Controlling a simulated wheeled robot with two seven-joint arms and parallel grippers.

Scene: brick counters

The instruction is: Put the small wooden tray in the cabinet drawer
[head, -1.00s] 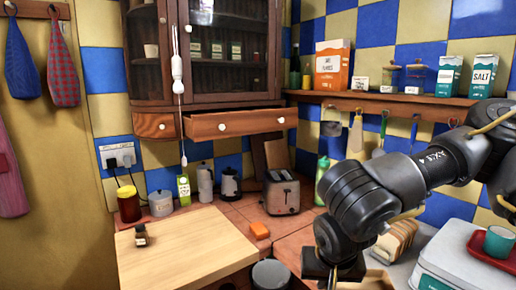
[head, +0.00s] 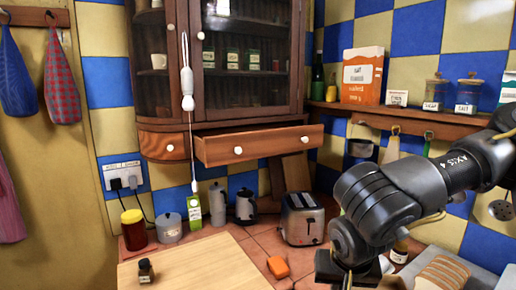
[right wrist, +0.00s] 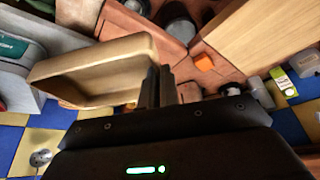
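The small wooden tray (right wrist: 95,62) is a shallow, light-brown box in the right wrist view, tilted in the picture. My right gripper (right wrist: 160,82) is shut on one end wall of the tray. In the head view my right gripper (head: 345,268) hangs at the bottom, and most of the tray is hidden or out of frame. The cabinet drawer (head: 270,145) is pulled out below the glass-front wall cabinet (head: 238,105), ahead and to the left of my right gripper. The drawer's inside is mostly hidden. My left gripper is not in view.
A wooden board (head: 190,268) with a small dark jar (head: 146,270) covers the front counter. A toaster (head: 302,218), kettle (head: 246,206) and orange sponge (head: 278,267) stand below the drawer. A corded white pull (head: 187,88) hangs before the cabinet. A shelf (head: 410,118) runs right.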

